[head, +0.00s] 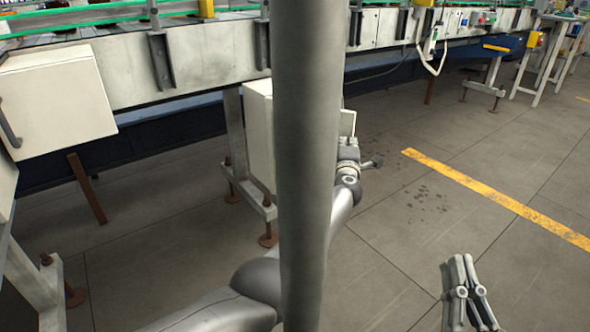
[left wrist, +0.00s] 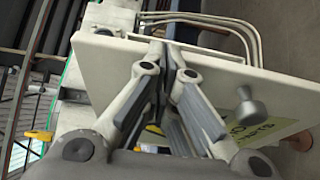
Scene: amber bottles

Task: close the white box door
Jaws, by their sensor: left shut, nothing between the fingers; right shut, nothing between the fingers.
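The white box (head: 258,125) stands under the conveyor in the head view, largely hidden by a grey vertical post. A narrow pale part to the right of the post looks like its door (head: 347,122). In the left wrist view a white panel, apparently the door (left wrist: 225,75), spans the picture behind my fingers, with a grey knob (left wrist: 250,108) and a yellow label. My left gripper (head: 348,145) is shut and empty in front of the door; its fingers (left wrist: 171,60) overlap the panel, and contact cannot be told. My right gripper (head: 468,285) is shut and empty, low above the floor.
The conveyor frame (head: 215,60) runs across the back. Another white box (head: 58,98) with a handle hangs at the left. Support legs with rusty feet stand below. The floor right of the door is open, with a yellow line (head: 495,197).

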